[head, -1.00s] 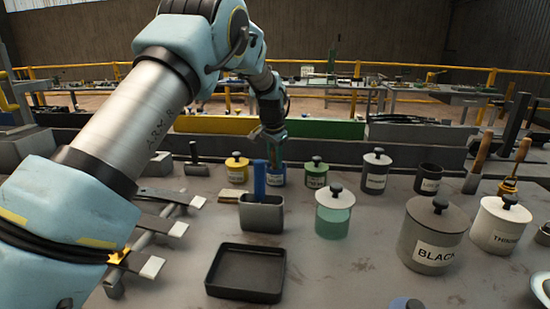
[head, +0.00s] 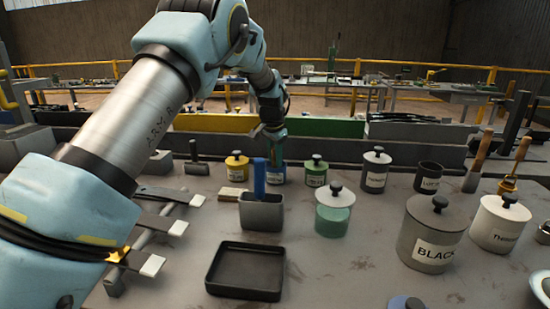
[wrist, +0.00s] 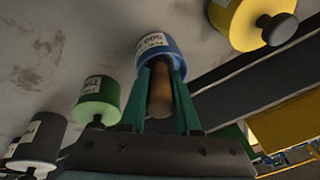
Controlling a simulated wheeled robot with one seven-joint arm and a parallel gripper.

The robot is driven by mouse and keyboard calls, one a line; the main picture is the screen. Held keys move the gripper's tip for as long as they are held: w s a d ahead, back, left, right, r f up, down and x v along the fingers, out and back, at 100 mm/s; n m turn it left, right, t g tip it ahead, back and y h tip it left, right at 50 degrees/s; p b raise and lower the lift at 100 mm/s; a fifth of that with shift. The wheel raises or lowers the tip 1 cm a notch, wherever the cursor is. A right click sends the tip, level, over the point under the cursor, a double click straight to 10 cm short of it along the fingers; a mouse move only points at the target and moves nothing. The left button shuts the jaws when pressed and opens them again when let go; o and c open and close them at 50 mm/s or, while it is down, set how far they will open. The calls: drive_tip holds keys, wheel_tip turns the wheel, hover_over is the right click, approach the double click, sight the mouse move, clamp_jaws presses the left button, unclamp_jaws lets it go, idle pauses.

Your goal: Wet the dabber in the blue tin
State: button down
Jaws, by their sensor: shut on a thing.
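The blue tin (head: 276,177) stands in the back row on the bench, between a yellow tin and a green tin. In the wrist view its blue body with a white label (wrist: 153,43) shows just beyond my fingertips. My gripper (head: 274,154) is above the blue tin. In the wrist view the green fingers of my gripper (wrist: 162,88) are shut on the dabber's wooden handle (wrist: 160,98). The handle points into the mouth of the blue tin. The dabber's head is hidden, and I cannot tell how deep it sits.
A yellow tin (head: 237,168) and a green tin (head: 316,172) flank the blue tin closely. In front stand a grey holder (head: 262,214) with a blue handle, a lidded green-and-white jar (head: 333,217) and a black tray (head: 246,292). The large BLACK pot (head: 430,237) is at the right.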

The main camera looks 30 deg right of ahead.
drive_tip(key=shift+r+p, duration=1.55)
drive_tip(key=shift+r, duration=1.05)
drive_tip(key=shift+r+p, duration=1.45)
drive_tip(key=shift+r, duration=0.6)
drive_tip(key=shift+f, duration=0.1)
